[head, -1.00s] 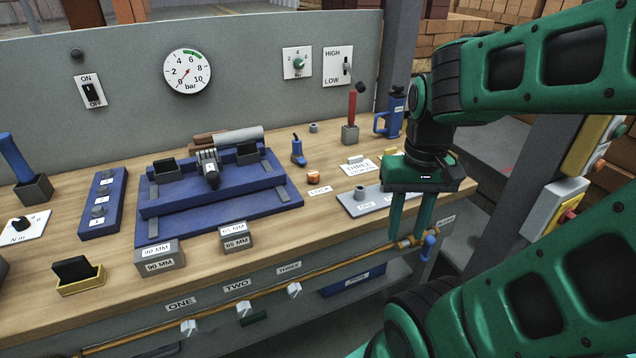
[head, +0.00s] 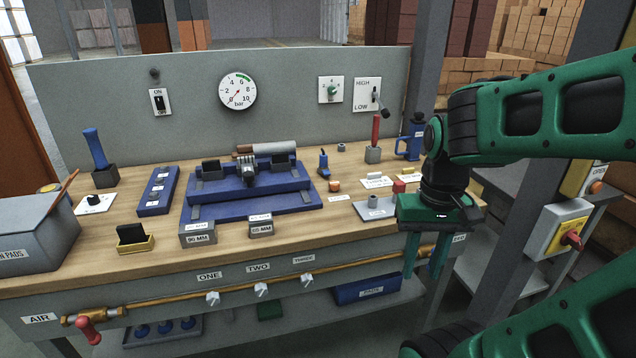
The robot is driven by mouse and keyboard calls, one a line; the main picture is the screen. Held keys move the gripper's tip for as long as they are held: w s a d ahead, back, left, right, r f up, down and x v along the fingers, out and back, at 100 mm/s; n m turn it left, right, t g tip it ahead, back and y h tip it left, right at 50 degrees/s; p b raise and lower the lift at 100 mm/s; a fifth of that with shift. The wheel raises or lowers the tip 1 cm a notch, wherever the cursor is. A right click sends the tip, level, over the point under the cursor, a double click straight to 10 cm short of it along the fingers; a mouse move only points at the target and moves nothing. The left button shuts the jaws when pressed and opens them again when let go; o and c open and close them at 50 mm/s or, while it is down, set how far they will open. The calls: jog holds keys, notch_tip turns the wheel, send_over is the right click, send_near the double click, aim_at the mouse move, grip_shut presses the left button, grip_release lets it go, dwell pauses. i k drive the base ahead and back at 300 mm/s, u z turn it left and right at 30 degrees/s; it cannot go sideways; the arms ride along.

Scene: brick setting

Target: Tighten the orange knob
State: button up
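A small orange knob-like piece (head: 335,186) sits on the wooden bench top, right of the blue fixture (head: 245,190), with a small white label near it. Its fine shape is too small to tell. My gripper (head: 423,272) hangs at the bench's right front edge, right of and nearer than the orange piece and well apart from it. Its two green fingers point down with a gap between them, and I see nothing held.
Behind are a red-handled lever (head: 376,135) and a blue pump-like can (head: 410,144). A brass pipe (head: 160,302) with white valves runs along the front. A post and switch box (head: 560,232) stand right.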

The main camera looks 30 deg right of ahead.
aim_at(334, 185)
jog(key=u, duration=0.05)
jog(key=i, duration=1)
